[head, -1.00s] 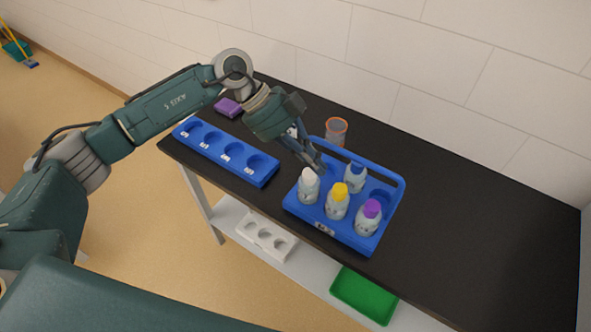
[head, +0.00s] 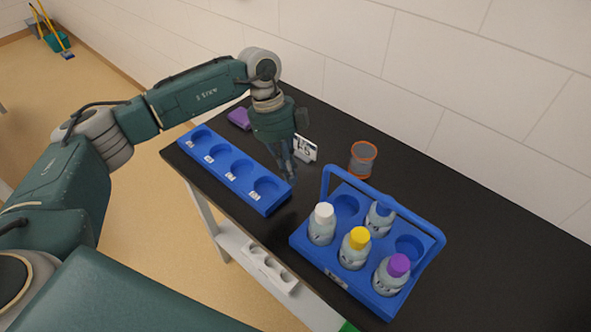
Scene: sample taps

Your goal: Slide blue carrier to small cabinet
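The blue carrier (head: 418,262) stands on the black table in the head view, right of centre, with its handle arching over it. My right gripper is not in view. I see no small cabinet.
A long blue rack (head: 231,175) with several empty wells lies along the table's left edge. A numbered card (head: 305,149), an orange-rimmed cup (head: 362,160) and a purple block (head: 239,118) stand behind. A white holder (head: 268,268) sits on the lower shelf.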

